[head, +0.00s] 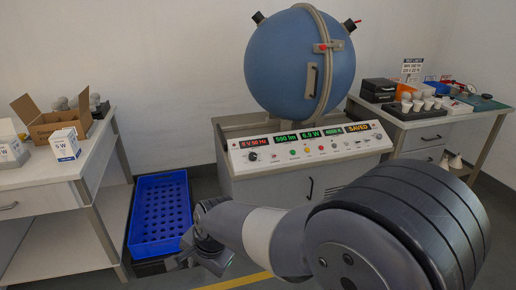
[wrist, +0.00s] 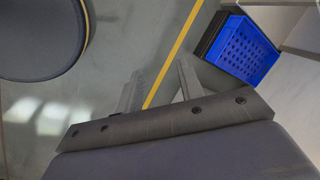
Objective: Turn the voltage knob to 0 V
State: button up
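The voltage knob (head: 253,156) is a small dark knob at the left end of the sloped white control panel (head: 310,152), below the sphere. Above it a red display (head: 256,142) seems to read 0 V 50 Hz, but the first digit is too small to be sure. My gripper (head: 186,262) is low in front of the cabinet, left of and below the panel, apart from the knob. In the wrist view my gripper (wrist: 160,82) has its two fingers spread with only floor between them. The knob is not in the wrist view.
A blue crate (head: 160,214) stands on the floor behind my gripper and in the wrist view (wrist: 241,50). The left table (head: 40,195) holds boxes. The right table (head: 460,122) holds a bulb tray and tools. The large blue sphere (head: 285,62) rises behind the panel.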

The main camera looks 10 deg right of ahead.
aim_at(253, 156)
jog(key=i+l, duration=0.2)
jog(key=i, duration=0.3)
jog(key=i+l, duration=0.25)
jog(key=i, duration=0.3)
jog(key=i+l+z, duration=0.1)
jog(key=i+l, duration=0.15)
jog(key=i, duration=0.25)
jog(key=i+l, duration=0.15)
jog(key=i, duration=0.35)
